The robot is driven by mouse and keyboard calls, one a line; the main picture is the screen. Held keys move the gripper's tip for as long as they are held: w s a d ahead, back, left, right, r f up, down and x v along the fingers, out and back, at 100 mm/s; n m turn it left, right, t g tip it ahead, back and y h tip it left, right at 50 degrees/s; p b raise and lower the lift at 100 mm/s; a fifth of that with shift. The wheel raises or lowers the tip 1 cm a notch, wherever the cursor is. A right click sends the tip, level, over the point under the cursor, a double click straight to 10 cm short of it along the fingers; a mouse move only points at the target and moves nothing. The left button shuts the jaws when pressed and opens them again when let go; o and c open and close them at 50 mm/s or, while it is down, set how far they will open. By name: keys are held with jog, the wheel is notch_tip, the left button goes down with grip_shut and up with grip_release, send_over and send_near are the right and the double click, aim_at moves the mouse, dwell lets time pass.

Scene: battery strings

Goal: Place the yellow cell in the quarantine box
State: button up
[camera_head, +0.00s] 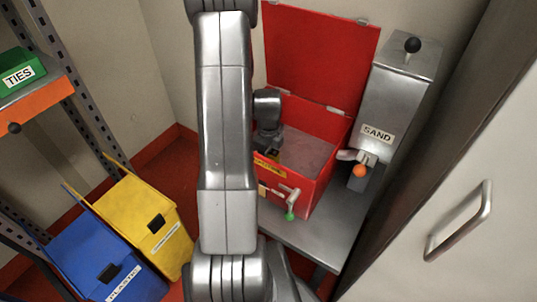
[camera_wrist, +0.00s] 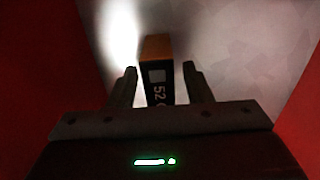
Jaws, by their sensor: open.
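The red quarantine box (camera_head: 318,190) stands on a grey metal bench with its lid (camera_head: 318,55) raised at the back. My gripper (camera_wrist: 158,82) is down inside it, between red walls that show in the wrist view. Its jaws are open, one finger on each side of the yellow cell (camera_wrist: 157,48). The cell has an orange-yellow end and a black side with a white square and "52". Pale box floor shows around it. I cannot tell whether the cell touches the floor. In the head view my arm hides much of the box's left side.
A steel SAND dispenser (camera_head: 398,100) with an orange knob stands right of the box. A green-tipped lever (camera_head: 290,205) sticks out from the box front. Yellow (camera_head: 150,222) and blue (camera_head: 105,262) bins stand at left, below a shelf with a green TIES bin (camera_head: 20,75).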

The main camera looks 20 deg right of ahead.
notch_tip(320, 180, up, 12)
jog(key=shift+f+p, duration=0.1)
jog(key=shift+p, duration=0.6)
dwell(0.6)
